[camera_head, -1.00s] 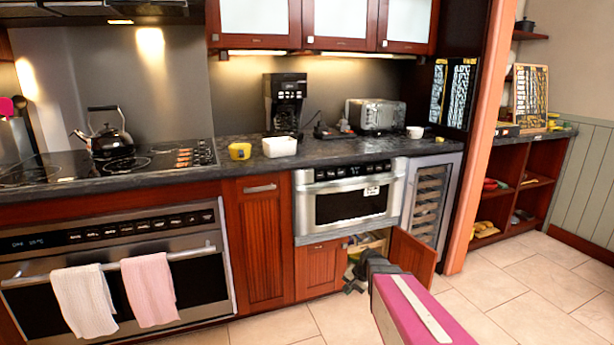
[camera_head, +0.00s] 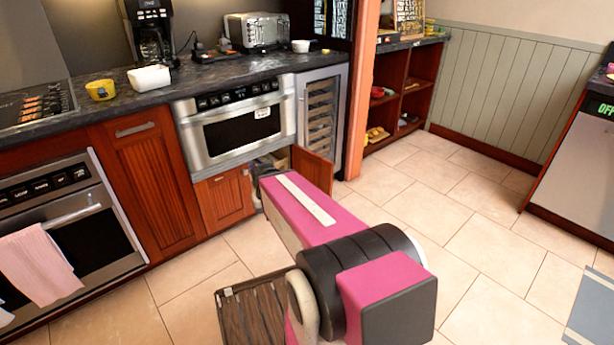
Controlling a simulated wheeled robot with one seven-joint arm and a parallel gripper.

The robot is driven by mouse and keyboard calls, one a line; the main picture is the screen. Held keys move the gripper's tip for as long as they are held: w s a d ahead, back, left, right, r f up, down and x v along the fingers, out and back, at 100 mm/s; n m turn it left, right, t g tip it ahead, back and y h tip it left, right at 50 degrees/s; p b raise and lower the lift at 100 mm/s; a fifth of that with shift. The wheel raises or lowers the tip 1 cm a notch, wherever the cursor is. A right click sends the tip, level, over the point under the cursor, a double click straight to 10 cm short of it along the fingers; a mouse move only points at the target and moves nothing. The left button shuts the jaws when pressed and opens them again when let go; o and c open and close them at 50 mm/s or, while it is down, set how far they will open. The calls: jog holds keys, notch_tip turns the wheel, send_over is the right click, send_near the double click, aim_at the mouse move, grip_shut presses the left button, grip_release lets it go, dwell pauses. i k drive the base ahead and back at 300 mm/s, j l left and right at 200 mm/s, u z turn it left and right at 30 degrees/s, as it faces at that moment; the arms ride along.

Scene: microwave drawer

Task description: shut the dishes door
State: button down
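Below the built-in microwave drawer (camera_head: 238,122) is a low cabinet with two red-brown wooden doors. Its left door (camera_head: 224,199) is shut. Its right door (camera_head: 313,169) stands open, swung out to the right, with its lower part hidden behind my arm. A little of the cabinet's inside shows between the doors. Which door is the dishes door is not marked. My gripper (camera_head: 259,172) is at the front of the cabinet opening, left of the open door. It is mostly hidden behind my pink arm, so its fingers and any contact cannot be made out.
A wine cooler (camera_head: 319,115) stands right of the microwave drawer, beside an orange post (camera_head: 360,90). An oven (camera_head: 65,235) with a pink towel (camera_head: 38,265) is at the left.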

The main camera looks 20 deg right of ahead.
aim_at(317, 170)
jog(key=i+l+u, duration=0.4)
jog(key=l, duration=0.75)
jog(key=i+l+u, duration=0.1)
jog(key=l+u, duration=0.25)
jog(key=l, duration=0.8)
jog(key=l+u, duration=0.4)
jog(key=l, duration=0.8)
jog(key=k+l+u, duration=0.15)
jog(key=l+u, duration=0.25)
jog(key=l, duration=0.85)
jog(key=k+l, duration=0.15)
jog(key=k, duration=0.45)
